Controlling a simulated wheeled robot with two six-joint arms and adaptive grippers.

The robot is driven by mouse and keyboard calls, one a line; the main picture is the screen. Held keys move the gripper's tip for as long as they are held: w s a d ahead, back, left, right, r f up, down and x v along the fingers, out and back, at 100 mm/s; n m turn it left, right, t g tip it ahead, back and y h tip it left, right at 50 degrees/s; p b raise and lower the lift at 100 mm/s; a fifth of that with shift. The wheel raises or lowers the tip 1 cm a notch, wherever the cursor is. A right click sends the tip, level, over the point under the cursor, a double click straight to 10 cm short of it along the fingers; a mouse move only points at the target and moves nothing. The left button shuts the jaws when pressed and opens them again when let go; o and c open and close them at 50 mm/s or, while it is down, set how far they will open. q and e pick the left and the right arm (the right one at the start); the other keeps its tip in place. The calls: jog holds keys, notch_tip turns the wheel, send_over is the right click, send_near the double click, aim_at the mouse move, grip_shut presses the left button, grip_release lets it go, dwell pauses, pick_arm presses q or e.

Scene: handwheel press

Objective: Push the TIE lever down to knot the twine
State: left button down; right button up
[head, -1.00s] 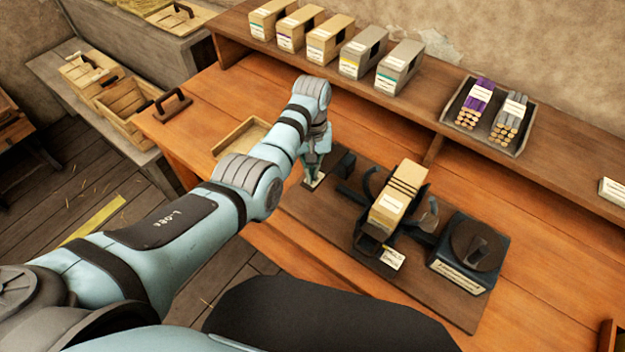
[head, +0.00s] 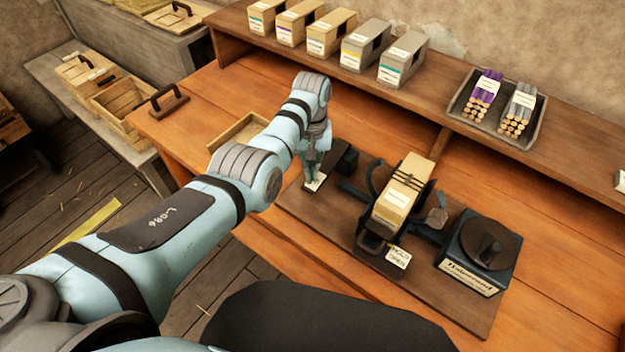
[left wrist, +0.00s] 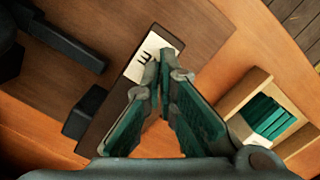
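My left gripper (head: 314,176) points down at the left end of the dark press board, over a white label (head: 318,184). In the left wrist view its fingers (left wrist: 171,74) meet or nearly meet at the tips, with nothing visible between them. The label (left wrist: 150,58) there shows an "E" and is partly covered by a finger. A dark block (head: 346,160) stands just right of the gripper. I cannot make out the TIE lever clearly. A tan box (head: 398,200) sits in the dark press cradle with dark twine bands over its top. My right gripper is not in view.
Several boxes (head: 332,32) and a tray (head: 530,128) of bundled sticks stand on the back shelf. A wooden tray (left wrist: 238,124) holds green pieces beside the gripper.

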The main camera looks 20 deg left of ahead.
pick_arm(q)
jog(key=b, duration=0.1)
jog(key=w+f+b, duration=0.1)
jog(key=shift+w+a+b, duration=0.15)
jog(key=shift+w+b, duration=0.1)
jog(key=shift+b, duration=0.1)
jog(key=shift+w+r, duration=0.1)
jog(key=shift+r, duration=0.5)
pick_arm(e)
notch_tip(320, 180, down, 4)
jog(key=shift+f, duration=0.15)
pick_arm(q)
jog(key=shift+r, duration=0.1)
notch_tip(320, 180, up, 12)
jog(key=w, duration=0.1)
jog(key=shift+a, duration=0.2)
jog(key=shift+d+f, duration=0.15)
jog(key=shift+f, duration=0.05)
